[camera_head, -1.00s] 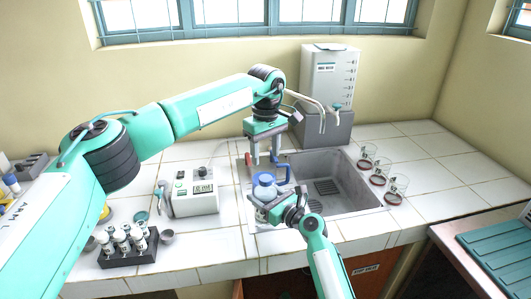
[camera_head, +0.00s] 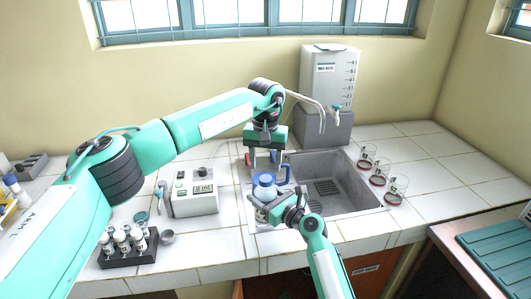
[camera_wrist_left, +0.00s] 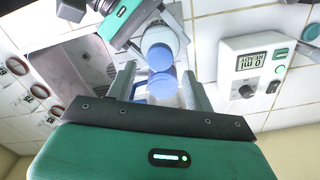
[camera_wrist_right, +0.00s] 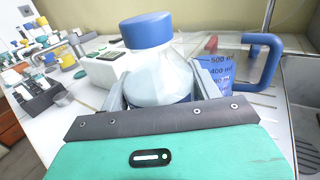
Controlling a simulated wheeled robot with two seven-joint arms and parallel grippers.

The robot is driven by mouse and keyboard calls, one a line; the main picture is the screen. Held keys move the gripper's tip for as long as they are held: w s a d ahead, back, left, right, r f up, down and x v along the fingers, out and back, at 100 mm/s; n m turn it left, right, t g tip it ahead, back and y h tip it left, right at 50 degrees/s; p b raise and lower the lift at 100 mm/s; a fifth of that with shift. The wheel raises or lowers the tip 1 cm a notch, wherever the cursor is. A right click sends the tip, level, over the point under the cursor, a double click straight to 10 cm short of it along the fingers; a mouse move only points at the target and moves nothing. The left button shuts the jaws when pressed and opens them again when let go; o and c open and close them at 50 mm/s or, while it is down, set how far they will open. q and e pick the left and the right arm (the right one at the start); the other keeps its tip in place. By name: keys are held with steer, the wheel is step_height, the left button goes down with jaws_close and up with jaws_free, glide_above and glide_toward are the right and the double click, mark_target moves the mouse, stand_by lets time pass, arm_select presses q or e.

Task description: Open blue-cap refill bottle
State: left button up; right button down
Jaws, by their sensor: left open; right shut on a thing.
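The refill bottle is clear with a blue cap (camera_head: 264,180). My right gripper (camera_head: 277,213) is shut around the bottle body (camera_wrist_right: 160,85), which stands upright between its fingers in the right wrist view, cap on top. My left gripper (camera_head: 266,164) is open, pointing down just behind the bottle, its fingers apart. In the left wrist view the cap (camera_wrist_left: 160,57) lies beyond the left fingertips, and no contact shows. A measuring jug with a blue handle (camera_wrist_right: 262,60) stands close behind the bottle; its body is partly hidden.
The sink (camera_head: 338,190) is right of the bottle, with a water tank (camera_head: 331,80) behind it. A meter box (camera_head: 193,194) stands left, and a rack of small bottles (camera_head: 128,255) is front left. Several glass beakers (camera_head: 397,187) line the counter right of the sink.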

mark_target(266, 178)
arm_select(q)
steer(key=shift+f, duration=2.4)
steer(key=c, duration=1.1)
steer(key=shift+c, duration=0.2)
